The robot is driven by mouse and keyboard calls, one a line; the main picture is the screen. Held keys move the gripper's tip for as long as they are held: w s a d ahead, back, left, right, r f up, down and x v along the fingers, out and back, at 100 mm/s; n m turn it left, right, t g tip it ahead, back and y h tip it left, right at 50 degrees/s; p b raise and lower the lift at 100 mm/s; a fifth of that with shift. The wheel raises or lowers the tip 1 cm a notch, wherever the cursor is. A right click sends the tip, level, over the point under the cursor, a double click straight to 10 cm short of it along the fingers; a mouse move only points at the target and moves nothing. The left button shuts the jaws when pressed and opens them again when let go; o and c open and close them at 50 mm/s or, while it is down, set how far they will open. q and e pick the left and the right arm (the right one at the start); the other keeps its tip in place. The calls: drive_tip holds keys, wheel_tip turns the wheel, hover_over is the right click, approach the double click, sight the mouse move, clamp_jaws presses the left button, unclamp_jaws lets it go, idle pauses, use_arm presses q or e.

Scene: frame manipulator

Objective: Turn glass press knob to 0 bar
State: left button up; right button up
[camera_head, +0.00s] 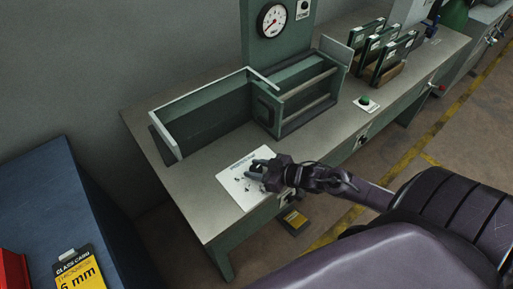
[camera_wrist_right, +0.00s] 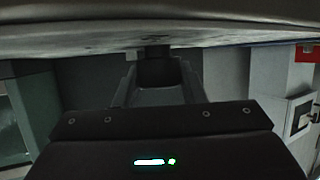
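The glass press (camera_head: 300,95) is a green frame with rails on the grey workbench. Behind it, a green column carries a round white pressure gauge (camera_head: 272,20); its reading is too small to tell. A small dark knob (camera_head: 303,5) on a white plate sits right of the gauge, near the top edge; its setting is unreadable. My right gripper (camera_head: 254,168) is over a white printed sheet at the bench's front, well apart from the knob and gauge. In the right wrist view its dark fingers (camera_wrist_right: 156,70) show no clear gap or held object. My left gripper is out of view.
The white sheet (camera_head: 232,187) lies near the front edge. A green button box (camera_head: 366,103) and a rack of framed panes (camera_head: 385,52) stand to the right. An open green guard (camera_head: 205,110) stands left of the press. A blue cabinet (camera_head: 50,190) is at the left.

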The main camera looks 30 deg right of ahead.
sight(259, 169)
drive_tip(key=c, duration=0.4)
drive_tip(key=n+y, duration=0.1)
drive_tip(key=n+g+y+b, duration=0.1)
drive_tip(key=shift+w+d+f+n+g+y, duration=0.1)
drive_tip(key=shift+f+n+g+y, duration=0.05)
drive_tip(key=shift+n+g+y, duration=0.2)
drive_tip(key=shift+b, duration=0.3)
drive_tip(key=o, duration=1)
drive_tip(key=v, duration=0.6)
drive_tip(key=shift+v, duration=1)
